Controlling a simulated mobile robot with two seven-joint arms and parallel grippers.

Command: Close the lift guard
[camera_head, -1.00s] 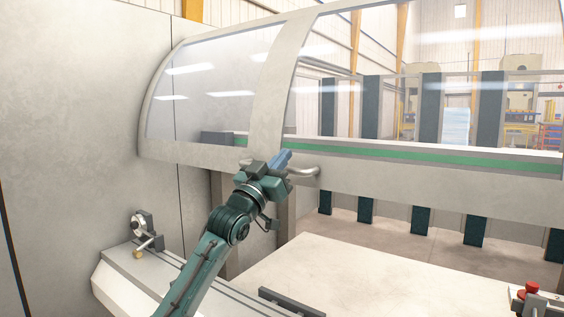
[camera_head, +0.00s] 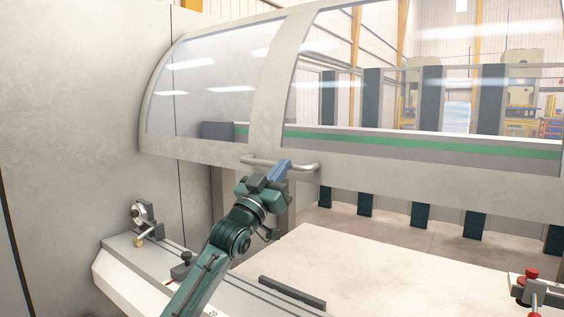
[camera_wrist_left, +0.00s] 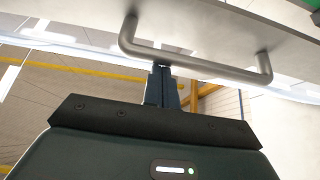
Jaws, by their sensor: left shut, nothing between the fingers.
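The lift guard (camera_head: 266,95) is a curved, pale-framed cover with clear panes. It stands raised, with open space between its lower edge and the pale table. A grey bar handle (camera_head: 300,167) sits on its lower frame. My left gripper (camera_head: 283,166) is shut and empty, its blue fingers in front of or just under the handle. In the left wrist view, the fingertips (camera_wrist_left: 162,72) point up at the handle bar (camera_wrist_left: 200,67), close to its underside, left of its middle. I cannot tell whether they touch it. My right gripper is not in view.
The pale table (camera_head: 390,262) lies below the guard, with a dark bar (camera_head: 292,291) near its front. A clamp-like fitting (camera_head: 143,217) stands at the left. A red-topped device (camera_head: 531,284) stands at the lower right. A tall pale wall panel (camera_head: 85,110) fills the left side.

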